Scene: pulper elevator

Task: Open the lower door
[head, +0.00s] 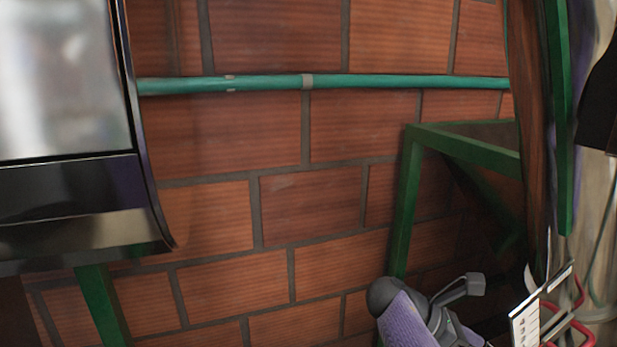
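I cannot make out a lower door for certain in the head view. At the left is the lower corner of a dark-framed unit with a glossy pale panel (60,80); no handle or seam shows on it. At the bottom right is a purple and dark grey arm part, which looks like mine. It ends in a curved dark piece with a small block, apparently a finger of my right gripper (475,284). Its other finger is not clear, and it appears to touch nothing. My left gripper is out of view.
A brick wall (310,205) fills the middle, with a teal pipe (400,82) across it. A green metal frame (407,205) stands at the right, beside a brown upright panel (527,110). A marked white plate (524,325) and red tubing (568,324) crowd the lower right.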

